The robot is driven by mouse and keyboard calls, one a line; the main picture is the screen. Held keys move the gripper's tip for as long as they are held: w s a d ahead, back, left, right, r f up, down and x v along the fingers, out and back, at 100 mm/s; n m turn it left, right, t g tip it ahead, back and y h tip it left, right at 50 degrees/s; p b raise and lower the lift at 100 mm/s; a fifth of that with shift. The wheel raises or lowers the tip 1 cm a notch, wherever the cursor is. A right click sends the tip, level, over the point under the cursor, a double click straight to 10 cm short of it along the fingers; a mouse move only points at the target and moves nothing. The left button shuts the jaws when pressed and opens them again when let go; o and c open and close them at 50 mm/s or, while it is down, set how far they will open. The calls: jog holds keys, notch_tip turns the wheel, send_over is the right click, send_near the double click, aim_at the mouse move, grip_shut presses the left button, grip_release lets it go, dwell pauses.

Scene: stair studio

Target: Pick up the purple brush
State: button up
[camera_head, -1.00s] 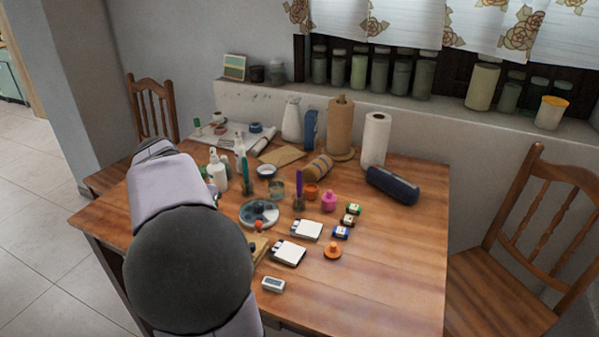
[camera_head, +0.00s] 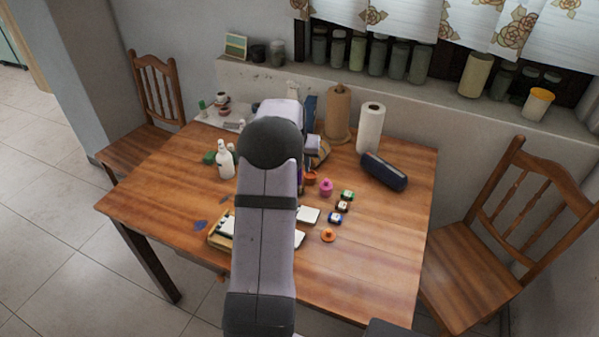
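The purple brush (camera_head: 302,181) is mostly hidden behind my arm in the head view. Only a thin purple sliver shows at the arm's right edge, close to the small orange pot (camera_head: 310,177). The cup it stood in is hidden. My arm crosses the middle of the picture and covers the table's centre. A pale wrist part of my arm shows just above the brush area. The gripper's fingers are hidden, so I cannot see whether they are open or touch the brush.
Right of my arm are a pink pot (camera_head: 325,187), several small paint jars and an orange piece (camera_head: 328,235). A white bottle (camera_head: 225,160) is left. The wooden table's (camera_head: 385,250) right front is clear.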

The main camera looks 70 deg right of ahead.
jog(key=shift+d+p+x, duration=0.1)
jog(key=shift+p+x, duration=0.7)
jog(key=shift+x, duration=1.05)
jog(key=shift+d+p+x, duration=0.15)
jog(key=shift+p+x, duration=0.6)
jog(key=shift+x, duration=1.1)
jog(key=shift+a+r, duration=0.1)
grip_shut()
